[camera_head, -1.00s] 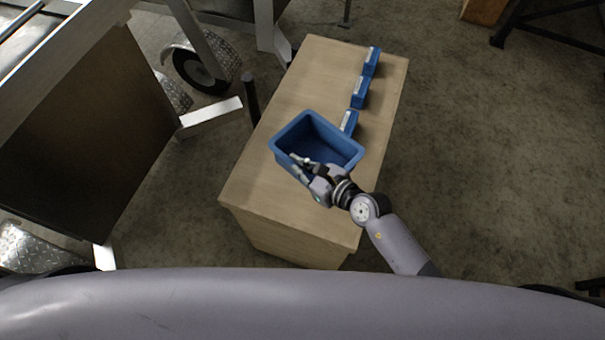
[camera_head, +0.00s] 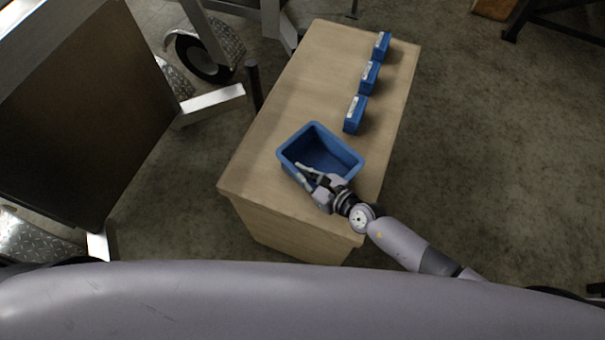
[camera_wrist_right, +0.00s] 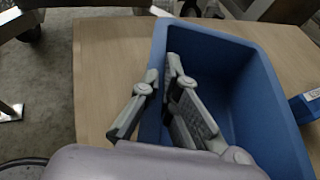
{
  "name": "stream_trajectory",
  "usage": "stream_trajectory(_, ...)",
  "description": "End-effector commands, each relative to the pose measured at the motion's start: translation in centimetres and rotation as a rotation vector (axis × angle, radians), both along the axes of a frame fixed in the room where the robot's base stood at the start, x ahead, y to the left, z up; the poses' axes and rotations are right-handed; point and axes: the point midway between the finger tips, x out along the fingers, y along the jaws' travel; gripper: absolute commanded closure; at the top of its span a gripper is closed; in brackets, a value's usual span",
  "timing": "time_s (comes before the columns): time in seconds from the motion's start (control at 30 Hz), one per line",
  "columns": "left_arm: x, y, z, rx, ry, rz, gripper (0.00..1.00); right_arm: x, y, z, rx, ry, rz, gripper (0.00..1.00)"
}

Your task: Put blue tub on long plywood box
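The blue tub (camera_head: 350,168) is upright, open and empty, over the near end of the long plywood box (camera_head: 285,100). It looks to sit on the top, though its underside is hidden. My right gripper (camera_head: 301,173) is at the tub's near-left wall. In the right wrist view the tub (camera_wrist_right: 262,100) fills the right side, and the right gripper (camera_wrist_right: 161,72) has one finger outside the wall and one inside. The fingers look closed on this wall. My left gripper is not in view.
Several small blue bins (camera_head: 355,114) stand in a row along the box's right edge, beyond the tub. The box top left of them is bare. A trailer with a dark panel (camera_head: 85,110) and metal frame stands left. Floor at right (camera_head: 490,150) is clear.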

Motion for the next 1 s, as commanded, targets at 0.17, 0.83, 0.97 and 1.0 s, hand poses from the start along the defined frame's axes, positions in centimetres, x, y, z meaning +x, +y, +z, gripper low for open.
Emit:
stream_trajectory(0.17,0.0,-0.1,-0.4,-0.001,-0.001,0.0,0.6,0.0,0.1,-0.3,0.001,-0.001,0.0,1.0)
stream_trajectory(0.83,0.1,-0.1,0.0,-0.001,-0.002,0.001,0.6,-0.1,0.1,0.0,0.0,0.0,0.001,0.75)
stream_trajectory(0.97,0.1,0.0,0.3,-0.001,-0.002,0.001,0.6,-0.8,-0.7,0.4,0.0,0.003,0.001,0.75)
stream_trajectory(1.0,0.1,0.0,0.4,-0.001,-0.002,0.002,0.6,-1.2,-1.2,0.7,0.0,0.003,0.0,0.75)
